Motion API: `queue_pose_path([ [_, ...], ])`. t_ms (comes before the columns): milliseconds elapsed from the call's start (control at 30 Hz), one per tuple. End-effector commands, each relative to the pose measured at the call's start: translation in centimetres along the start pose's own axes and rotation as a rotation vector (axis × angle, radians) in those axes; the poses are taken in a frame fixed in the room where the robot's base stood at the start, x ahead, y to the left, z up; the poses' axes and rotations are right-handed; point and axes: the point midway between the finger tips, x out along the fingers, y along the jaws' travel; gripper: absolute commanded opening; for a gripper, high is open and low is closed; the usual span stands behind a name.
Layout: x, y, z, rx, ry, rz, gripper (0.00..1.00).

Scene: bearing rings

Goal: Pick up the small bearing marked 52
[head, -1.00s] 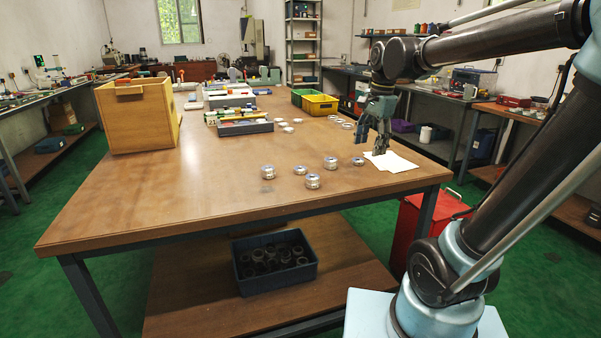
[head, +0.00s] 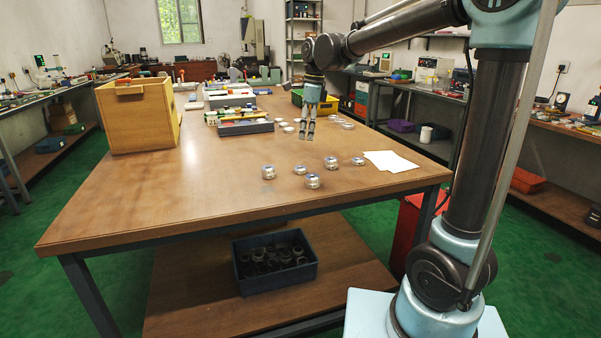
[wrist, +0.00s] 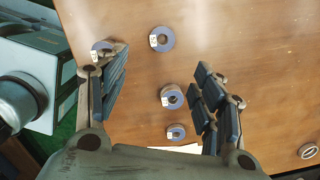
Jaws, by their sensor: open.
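Another (wrist: 102,48) is partly behind the left finger. The tag numbers are too small to read.
White paper (head: 391,162) lies right of the bearings. More rings (head: 288,130) lie farther back. The front left of the tabletop is clear.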

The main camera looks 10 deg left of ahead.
Motion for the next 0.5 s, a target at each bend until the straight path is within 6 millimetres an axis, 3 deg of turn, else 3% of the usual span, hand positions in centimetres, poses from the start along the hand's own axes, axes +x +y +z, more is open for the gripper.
queue_pose_path([
  [300, 5.6, 0.0, 0.0, -0.001, 0.000, 0.000, 0.62],
  [500, 7.6, 0.0, 0.0, 0.000, 0.000, 0.000, 0.62],
])
